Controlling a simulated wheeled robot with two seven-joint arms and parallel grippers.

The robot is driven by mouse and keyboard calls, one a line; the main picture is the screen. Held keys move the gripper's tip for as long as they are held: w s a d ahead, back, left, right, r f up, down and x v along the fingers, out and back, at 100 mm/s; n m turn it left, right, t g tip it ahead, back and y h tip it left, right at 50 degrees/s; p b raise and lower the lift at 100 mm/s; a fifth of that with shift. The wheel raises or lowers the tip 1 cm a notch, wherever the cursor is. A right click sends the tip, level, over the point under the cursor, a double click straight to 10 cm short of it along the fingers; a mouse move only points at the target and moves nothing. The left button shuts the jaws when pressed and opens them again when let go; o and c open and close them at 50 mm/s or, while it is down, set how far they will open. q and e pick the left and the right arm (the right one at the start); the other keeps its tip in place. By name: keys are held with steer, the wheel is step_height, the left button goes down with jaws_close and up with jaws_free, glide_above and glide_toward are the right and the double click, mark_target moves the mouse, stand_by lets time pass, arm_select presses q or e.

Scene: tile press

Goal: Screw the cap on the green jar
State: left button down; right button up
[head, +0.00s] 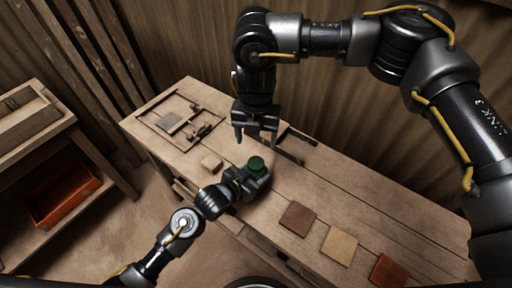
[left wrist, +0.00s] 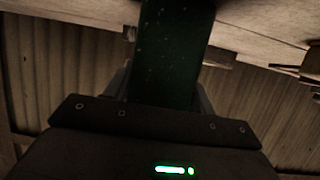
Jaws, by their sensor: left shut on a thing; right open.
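The green jar (head: 256,164) stands up out of my left gripper (head: 247,182) in the head view. The left gripper is shut on it. In the left wrist view the dark green jar body (left wrist: 172,50) fills the space between the fingers. My right gripper (head: 257,139) is open and empty, pointing down, just beyond the jar in the picture. I cannot make out a separate cap; whether the jar's round green top is bare or covered is too small to tell.
A shelf with an orange bin (head: 66,193) stands left.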

steer(key=shift+r, duration=0.9)
arm_select(q)
steer(key=shift+c, duration=2.2)
jaws_free()
steer(key=shift+s+a, duration=0.25)
steer(key=b+v, duration=0.1)
steer(key=v, duration=0.9)
arm_select(e)
steer(key=shift+f, duration=0.75)
arm_select(q)
steer(key=shift+s, duration=0.15)
